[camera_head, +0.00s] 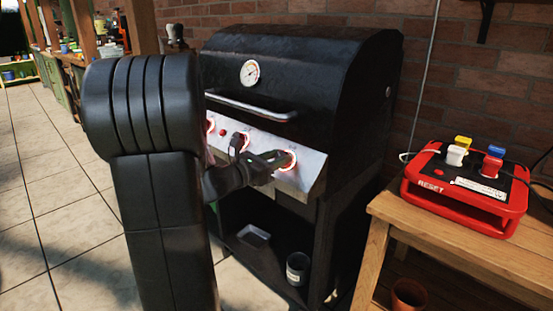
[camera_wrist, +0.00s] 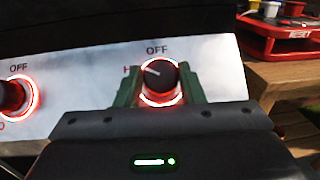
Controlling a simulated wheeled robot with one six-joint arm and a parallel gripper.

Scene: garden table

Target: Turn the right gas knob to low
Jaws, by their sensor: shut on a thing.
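The black gas grill (camera_head: 300,80) has a silver panel with several red-lit knobs. The right gas knob (camera_head: 289,161) is at the panel's right end. In the wrist view this right knob (camera_wrist: 160,78) is black inside a glowing red ring. Its white pointer line points up and left, between OFF at the top and a partly hidden H label at the left. My gripper (camera_head: 272,163) is at the knob, and in the wrist view its two green-sided fingers (camera_wrist: 160,90) are shut on it from both sides. Markings below the knob are hidden.
The neighbouring knob (camera_wrist: 14,97) is close on the left. The lid handle (camera_head: 250,107) runs above the panel. A wooden table (camera_head: 470,255) with a red power box (camera_head: 455,213) stands at the right. Open tiled floor (camera_head: 60,220) lies to the left.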

